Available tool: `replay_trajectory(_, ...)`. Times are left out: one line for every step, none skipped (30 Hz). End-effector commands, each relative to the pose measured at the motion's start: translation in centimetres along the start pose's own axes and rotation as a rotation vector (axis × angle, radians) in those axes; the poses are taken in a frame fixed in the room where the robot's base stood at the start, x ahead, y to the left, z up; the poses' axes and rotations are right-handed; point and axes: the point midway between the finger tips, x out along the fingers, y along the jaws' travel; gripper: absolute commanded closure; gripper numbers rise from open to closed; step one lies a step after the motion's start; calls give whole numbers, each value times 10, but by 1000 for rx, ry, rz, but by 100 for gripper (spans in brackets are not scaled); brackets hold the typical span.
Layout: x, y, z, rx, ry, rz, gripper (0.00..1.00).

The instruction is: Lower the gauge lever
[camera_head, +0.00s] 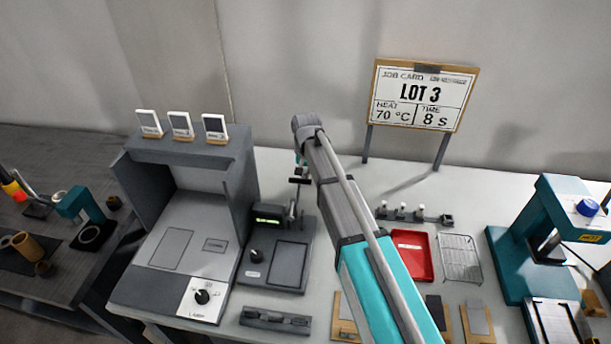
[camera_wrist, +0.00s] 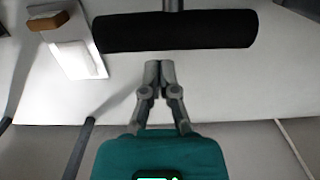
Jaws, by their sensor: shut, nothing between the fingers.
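The gauge (camera_head: 254,276) is a dark grey unit with a small green-lit display and a black knob, on the bench left of my arm. Its lever (camera_head: 299,180) ends in a black crossbar, raised above the unit's right rear. In the wrist view the black crossbar (camera_wrist: 190,32) lies across the top on a thin metal stem. My gripper (camera_wrist: 158,68) is shut and empty, with its fingertips close to the bar in the picture; whether they touch it I cannot tell. In the head view my gripper is mostly hidden behind my arm.
A grey cabinet (camera_head: 180,147) with several small cards on top stands left of the gauge. A job card sign (camera_head: 420,95) stands behind on posts. A red tray (camera_head: 411,256), a wire rack (camera_head: 460,259) and a teal press (camera_head: 520,240) are to the right.

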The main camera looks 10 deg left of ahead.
Motion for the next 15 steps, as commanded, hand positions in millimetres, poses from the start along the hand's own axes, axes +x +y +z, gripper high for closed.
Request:
replay_trajectory(5,0,0,0,0,0,100)
replay_trajectory(7,0,0,0,0,0,100)
replay_trajectory(1,0,3,0,0,0,100)
replay_trajectory(-2,0,6,0,0,0,100)
replay_trajectory(-4,0,8,0,0,0,100)
replay_trajectory(-6,0,10,0,0,0,100)
replay_trajectory(-7,0,12,0,0,0,100)
replay_trajectory(-9,0,14,0,0,0,100)
replay_trajectory(-10,0,16,0,0,0,100)
replay_trajectory(-12,0,17,0,0,0,100)
replay_trajectory(-13,0,20,0,0,0,100)
replay_trajectory(-16,0,22,0,0,0,100)
replay_trajectory(-17,0,24,0,0,0,100)
replay_trajectory(-18,0,26,0,0,0,100)
replay_trajectory(-19,0,27,0,0,0,100)
